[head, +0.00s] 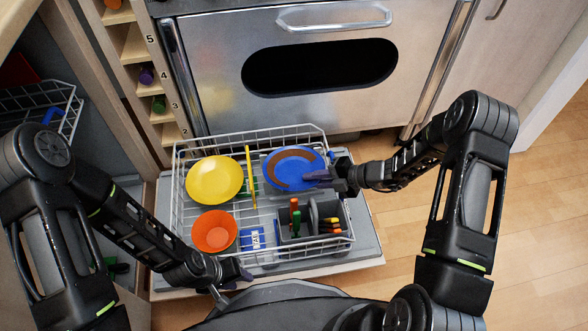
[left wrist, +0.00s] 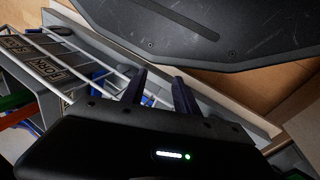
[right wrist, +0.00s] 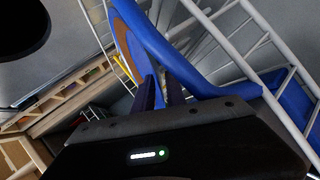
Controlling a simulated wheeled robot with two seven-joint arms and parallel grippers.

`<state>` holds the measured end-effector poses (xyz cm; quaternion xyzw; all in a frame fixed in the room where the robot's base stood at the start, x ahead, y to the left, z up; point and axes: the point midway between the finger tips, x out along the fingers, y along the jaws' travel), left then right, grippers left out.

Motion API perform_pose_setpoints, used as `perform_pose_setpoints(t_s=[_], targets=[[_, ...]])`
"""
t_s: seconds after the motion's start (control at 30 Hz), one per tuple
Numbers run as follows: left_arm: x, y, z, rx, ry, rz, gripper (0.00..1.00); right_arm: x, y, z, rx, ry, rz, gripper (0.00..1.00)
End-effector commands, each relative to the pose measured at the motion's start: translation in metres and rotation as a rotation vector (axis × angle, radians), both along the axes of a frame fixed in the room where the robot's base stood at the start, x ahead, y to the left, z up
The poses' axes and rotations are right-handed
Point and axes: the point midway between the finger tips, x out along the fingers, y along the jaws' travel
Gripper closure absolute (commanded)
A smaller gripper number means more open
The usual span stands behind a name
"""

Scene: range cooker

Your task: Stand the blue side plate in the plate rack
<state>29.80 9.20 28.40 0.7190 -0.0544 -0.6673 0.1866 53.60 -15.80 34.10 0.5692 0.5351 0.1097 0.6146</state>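The blue side plate (head: 291,168), with a brown ring on it, is in the right rear of the wire rack. My right gripper (head: 320,177) is at the plate's right edge. In the right wrist view, the fingers (right wrist: 160,92) are close together with the blue rim (right wrist: 165,50) between them. The plate's underside and its contact with the rack are hidden. My left gripper (head: 240,277) is open and empty at the rack's front edge; its fingers stand apart in the left wrist view (left wrist: 160,92).
The wire rack (head: 178,205) rests on the lowered door. It holds a yellow plate (head: 214,180), an orange bowl (head: 214,231), an upright yellow item (head: 250,178) and a grey cutlery basket (head: 290,232). The oven front (head: 215,75) stands close behind. Wooden floor is clear at right.

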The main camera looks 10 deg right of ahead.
Motion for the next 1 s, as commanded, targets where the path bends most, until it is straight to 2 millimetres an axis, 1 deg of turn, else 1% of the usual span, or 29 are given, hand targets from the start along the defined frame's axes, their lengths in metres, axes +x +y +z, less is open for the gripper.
perform_pose_setpoints(t_s=[0.13, 0.33, 0.37, 1.0], targets=[[0.0, 0.0, 0.0, 0.0, 0.0, 0.0, 0.64, -0.0001, -0.0001, 0.0, 0.0, 0.0, 0.0, 0.84], [-0.0001, 0.0, 0.0, 0.0, 0.0, 0.0, 0.64, -0.0001, -0.0001, 0.0, 0.0, 0.0, 0.0, 0.99], [-0.0001, 0.0, 0.0, 0.0, 0.0, 0.0, 0.64, -0.0001, -0.0001, 0.0, 0.0, 0.0, 0.0, 1.0], [-0.0002, -0.0001, -0.0001, 0.0, 0.0, 0.0, 0.64, -0.0005, -0.0004, -0.0005, 0.0, 0.001, 0.0, 1.0]])
